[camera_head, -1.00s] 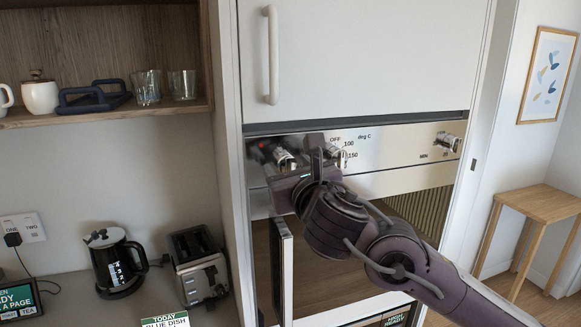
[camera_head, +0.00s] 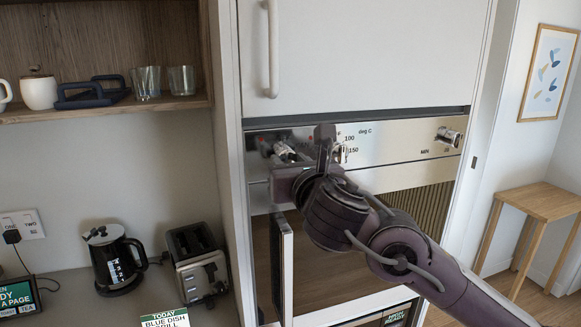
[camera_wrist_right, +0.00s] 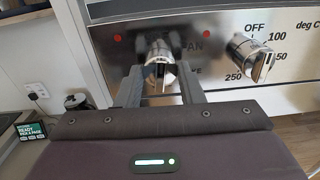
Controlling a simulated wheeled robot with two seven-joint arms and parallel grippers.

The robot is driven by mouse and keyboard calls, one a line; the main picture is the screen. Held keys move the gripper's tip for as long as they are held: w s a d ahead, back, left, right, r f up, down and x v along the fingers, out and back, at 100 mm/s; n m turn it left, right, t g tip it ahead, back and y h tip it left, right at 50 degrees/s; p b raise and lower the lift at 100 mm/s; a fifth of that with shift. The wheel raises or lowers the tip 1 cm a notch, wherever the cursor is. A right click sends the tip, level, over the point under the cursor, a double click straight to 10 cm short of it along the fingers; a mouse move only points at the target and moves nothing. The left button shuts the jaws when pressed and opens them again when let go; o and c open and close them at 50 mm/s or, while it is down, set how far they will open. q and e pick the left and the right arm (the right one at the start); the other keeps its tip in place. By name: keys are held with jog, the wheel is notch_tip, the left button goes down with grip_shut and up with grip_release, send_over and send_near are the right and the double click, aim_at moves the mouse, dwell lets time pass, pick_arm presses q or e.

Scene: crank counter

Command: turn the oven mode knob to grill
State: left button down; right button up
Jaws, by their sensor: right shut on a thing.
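The oven control panel (camera_head: 400,146) has a metal mode knob (camera_head: 285,152) at its left end, which also shows in the right wrist view (camera_wrist_right: 160,62). My right gripper (camera_head: 304,158) is at this knob. In the right wrist view its two fingers (camera_wrist_right: 161,76) stand on either side of the knob, shut on it. Part of the word FAN shows right of the knob; the other mode labels are hidden or too small, so I cannot tell the exact setting. My left gripper is in no view.
The temperature knob (camera_wrist_right: 252,56) sits close to the right of my fingers. A timer knob (camera_head: 447,137) is at the panel's far right. A kettle (camera_head: 115,258) and toaster (camera_head: 198,264) are on the counter at left.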

jog(key=shift+f+m+y+b, duration=0.15)
jog(key=shift+m+b, duration=0.7)
jog(key=shift+m, duration=7.55)
jog(key=shift+f+m+y+b, duration=0.15)
jog(key=shift+m+b, duration=0.7)
jog(key=shift+m, duration=7.55)
jog(key=o, duration=1)
jog(key=shift+r, duration=0.15)
jog(key=shift+s+d, duration=0.1)
